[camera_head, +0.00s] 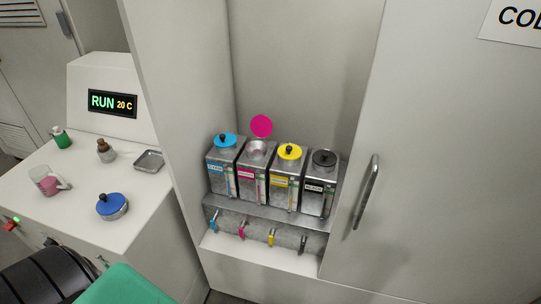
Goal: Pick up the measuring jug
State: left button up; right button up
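Neither of my grippers shows in this view.
Near the jug are a green bottle (61,138), a brown-topped bottle (106,151), a metal tray (149,161) and a blue-lidded tin (112,206). An open cabinet holds cyan (222,172), magenta (253,178), yellow (287,184) and black (319,188) tanks; the magenta one is uncapped.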

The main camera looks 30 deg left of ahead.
aim_at(42, 177)
jog(key=u, duration=2.55)
jog(key=i+z, duration=0.1)
